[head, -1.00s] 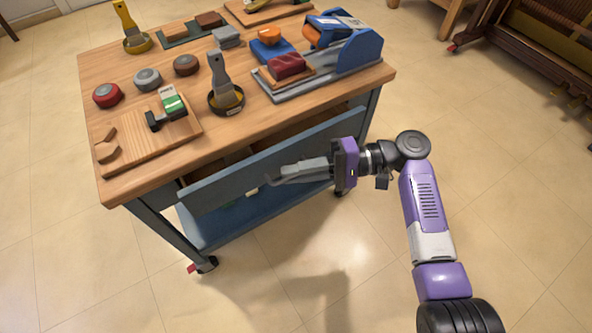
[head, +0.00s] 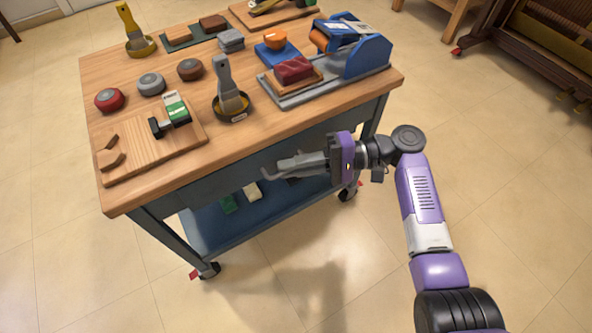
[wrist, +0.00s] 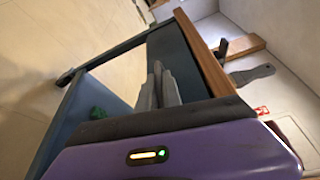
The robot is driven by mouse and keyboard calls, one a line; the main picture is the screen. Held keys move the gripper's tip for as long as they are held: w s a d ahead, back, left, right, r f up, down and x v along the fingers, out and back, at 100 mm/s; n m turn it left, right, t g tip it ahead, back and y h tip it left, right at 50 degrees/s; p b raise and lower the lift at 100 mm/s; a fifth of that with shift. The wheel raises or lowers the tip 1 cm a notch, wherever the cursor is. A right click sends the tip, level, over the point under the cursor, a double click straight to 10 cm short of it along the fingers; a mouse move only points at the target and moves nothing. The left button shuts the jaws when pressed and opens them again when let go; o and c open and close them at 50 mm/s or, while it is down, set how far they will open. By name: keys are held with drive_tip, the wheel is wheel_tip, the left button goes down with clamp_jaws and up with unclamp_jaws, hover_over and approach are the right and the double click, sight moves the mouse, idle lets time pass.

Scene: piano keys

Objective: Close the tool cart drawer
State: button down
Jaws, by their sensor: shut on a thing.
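The tool cart has a wooden top (head: 190,85) and a blue-grey frame. Its drawer front (head: 215,187) now sits close under the tabletop, and the inside of the drawer no longer shows in the head view. My gripper (head: 282,166) is at the right part of the drawer front, its grey fingers together on the drawer handle. In the wrist view my gripper (wrist: 157,80) points at the blue-grey drawer front (wrist: 178,55), below the wooden edge of the top (wrist: 203,60).
The cart top carries a scraper in a dark dish (head: 230,103), a wooden board (head: 150,150), round tins and a blue tool (head: 365,55). A lower shelf (head: 215,222) holds small items. Floor in front is clear. A brown piece of furniture (head: 545,45) stands at back right.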

drive_tip(key=shift+w, duration=0.2)
drive_tip(key=c, duration=1.5)
unclamp_jaws()
drive_tip(key=shift+a, duration=0.1)
drive_tip(key=p+v, duration=0.1)
drive_tip(key=v, duration=0.7)
drive_tip(key=shift+p, duration=0.35)
